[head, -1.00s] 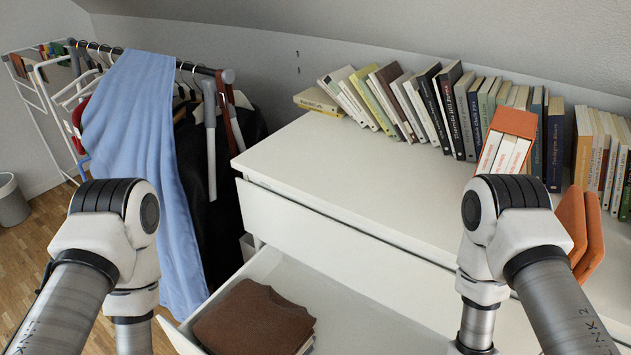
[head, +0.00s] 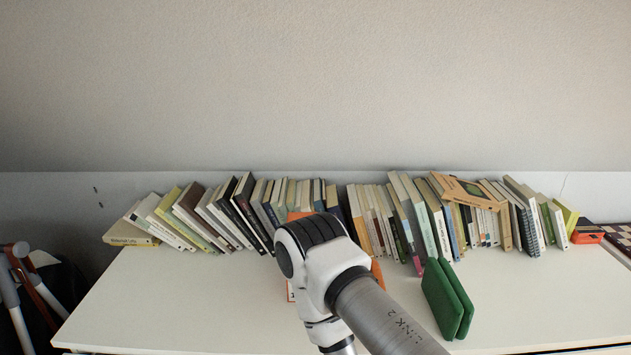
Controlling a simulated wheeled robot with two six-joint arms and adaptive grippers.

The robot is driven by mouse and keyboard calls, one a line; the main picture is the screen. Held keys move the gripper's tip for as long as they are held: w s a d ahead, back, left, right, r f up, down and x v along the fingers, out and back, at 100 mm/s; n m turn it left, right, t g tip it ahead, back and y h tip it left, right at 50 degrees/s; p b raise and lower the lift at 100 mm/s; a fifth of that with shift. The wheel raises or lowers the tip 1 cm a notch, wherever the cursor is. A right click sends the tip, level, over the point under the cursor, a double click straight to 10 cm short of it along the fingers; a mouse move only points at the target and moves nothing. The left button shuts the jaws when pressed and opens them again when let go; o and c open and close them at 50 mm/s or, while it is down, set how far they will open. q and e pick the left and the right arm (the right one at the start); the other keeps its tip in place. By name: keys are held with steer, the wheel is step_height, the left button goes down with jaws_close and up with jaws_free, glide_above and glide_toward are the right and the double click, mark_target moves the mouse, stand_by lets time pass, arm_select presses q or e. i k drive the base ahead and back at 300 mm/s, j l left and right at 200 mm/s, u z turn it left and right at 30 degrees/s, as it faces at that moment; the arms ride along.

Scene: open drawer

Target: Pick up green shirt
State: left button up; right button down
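No green shirt can be made out in the head view now. The only green thing standing out is a pair of green upright panels (head: 447,298), like bookends, leaning on the white dresser top (head: 200,300). Neither of my grippers is in view. One of my arms, seemingly the right, crosses the lower middle and hides part of the dresser top and the drawers below. Any drawer contents are out of view.
A long row of books (head: 225,215) stands along the back wall. An orange box (head: 291,214) and orange bookends (head: 378,273) are partly behind my arm. A small red box (head: 587,231) is at the far right. The dresser's front left top is clear.

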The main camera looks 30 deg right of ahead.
mark_target(452, 310)
steer(key=z, duration=1.9)
steer(key=i+l, duration=0.1)
steer(key=l, duration=0.35)
steer(key=i+u, duration=0.05)
